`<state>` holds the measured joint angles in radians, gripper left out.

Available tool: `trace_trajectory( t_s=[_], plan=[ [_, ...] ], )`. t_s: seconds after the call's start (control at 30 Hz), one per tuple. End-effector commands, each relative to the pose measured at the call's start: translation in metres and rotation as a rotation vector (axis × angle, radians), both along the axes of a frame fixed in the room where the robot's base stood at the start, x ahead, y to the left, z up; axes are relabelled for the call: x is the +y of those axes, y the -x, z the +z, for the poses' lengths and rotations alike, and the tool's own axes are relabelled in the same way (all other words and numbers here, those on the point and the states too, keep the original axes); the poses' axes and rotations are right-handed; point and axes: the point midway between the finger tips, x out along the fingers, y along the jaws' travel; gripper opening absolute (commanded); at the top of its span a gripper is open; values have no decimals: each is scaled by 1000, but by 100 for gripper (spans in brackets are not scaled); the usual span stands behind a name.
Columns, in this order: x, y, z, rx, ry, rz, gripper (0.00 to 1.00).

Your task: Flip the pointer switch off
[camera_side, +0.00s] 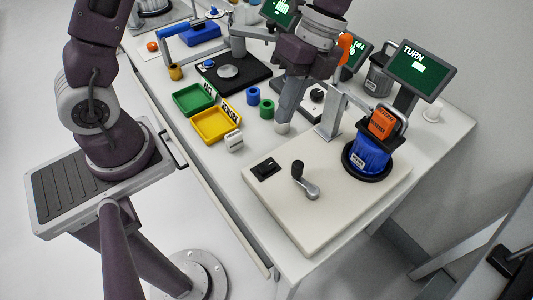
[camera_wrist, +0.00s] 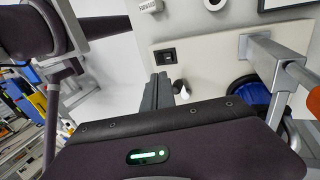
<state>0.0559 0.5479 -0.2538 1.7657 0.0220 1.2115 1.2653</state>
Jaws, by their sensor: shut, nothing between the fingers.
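A black switch (camera_side: 266,169) with a small pale mark is set in the left part of a cream panel (camera_side: 340,210). It also shows in the wrist view (camera_wrist: 165,57), above my fingers. I cannot tell its on or off position. My gripper (camera_side: 283,127) points down beyond the panel's far edge in the side view, apart from the switch. Its fingers (camera_wrist: 158,92) are closed together with nothing between them.
A crank handle (camera_side: 303,175) rises from the panel near the switch. A blue motor housing (camera_side: 370,153) with an orange top (camera_side: 384,123) stands at its right, beside a metal post (camera_side: 328,125). Green (camera_side: 194,98) and yellow (camera_side: 212,126) trays and a white block (camera_side: 234,140) lie left.

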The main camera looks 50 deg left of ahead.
Motion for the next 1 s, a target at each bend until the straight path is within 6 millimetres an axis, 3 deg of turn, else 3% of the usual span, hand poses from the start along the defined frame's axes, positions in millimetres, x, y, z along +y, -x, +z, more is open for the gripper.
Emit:
trace_trajectory(
  t_s=[0.3, 0.5, 0.7, 1.0],
  plan=[
    [1, 28, -65, 5, -3, 2, 0],
    [0, 40, -97, 2, -2, 2, 0],
    [0, 45, -109, -1, -2, 3, 0],
    [0, 45, -110, -1, -1, 4, 0]
  ],
)
